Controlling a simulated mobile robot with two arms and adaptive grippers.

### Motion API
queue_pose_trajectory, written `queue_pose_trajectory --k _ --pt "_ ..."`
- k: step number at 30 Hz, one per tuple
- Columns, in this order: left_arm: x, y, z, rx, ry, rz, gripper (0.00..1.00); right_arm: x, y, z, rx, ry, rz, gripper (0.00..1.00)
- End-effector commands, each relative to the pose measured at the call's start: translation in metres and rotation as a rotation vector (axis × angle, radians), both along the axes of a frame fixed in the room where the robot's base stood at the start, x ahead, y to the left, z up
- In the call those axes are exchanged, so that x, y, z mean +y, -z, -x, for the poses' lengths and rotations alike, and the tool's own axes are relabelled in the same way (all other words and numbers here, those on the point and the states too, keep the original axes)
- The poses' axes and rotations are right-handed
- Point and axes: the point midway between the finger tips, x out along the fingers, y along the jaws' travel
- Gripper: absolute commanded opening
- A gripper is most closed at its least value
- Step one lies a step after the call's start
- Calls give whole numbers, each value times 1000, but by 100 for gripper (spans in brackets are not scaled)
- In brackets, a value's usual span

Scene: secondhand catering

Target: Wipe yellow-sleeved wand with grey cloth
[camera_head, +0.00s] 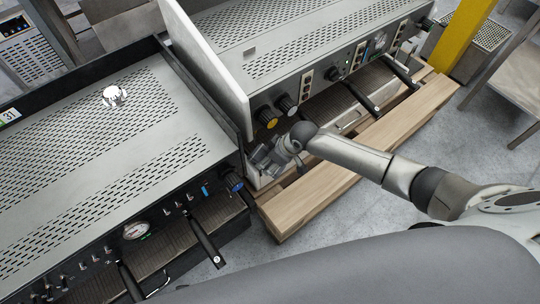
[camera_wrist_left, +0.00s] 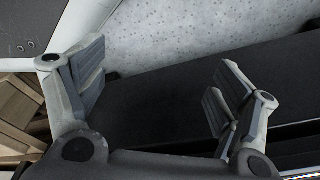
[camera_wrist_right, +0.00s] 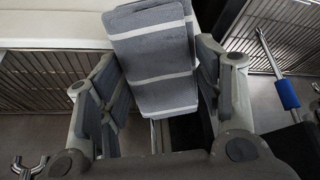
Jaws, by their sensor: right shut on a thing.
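A grey cloth with white stripes (camera_wrist_right: 160,62) is folded between the fingers of my right gripper (camera_wrist_right: 155,85) in the right wrist view, and the gripper is shut on it. A wand with a blue sleeve (camera_wrist_right: 287,93) stands right of the cloth in the right wrist view.
The left machine (camera_head: 90,130) and right machine (camera_head: 310,45) have portafilter handles (camera_head: 207,245) sticking out in front.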

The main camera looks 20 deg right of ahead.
Motion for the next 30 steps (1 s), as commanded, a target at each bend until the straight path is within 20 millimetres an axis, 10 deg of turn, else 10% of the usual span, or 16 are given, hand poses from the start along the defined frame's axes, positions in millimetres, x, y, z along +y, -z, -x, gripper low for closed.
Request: queue_pose_trajectory --k 30 --pt "18 43 77 62 17 -18 86 -14 2 30 6 4 7 38"
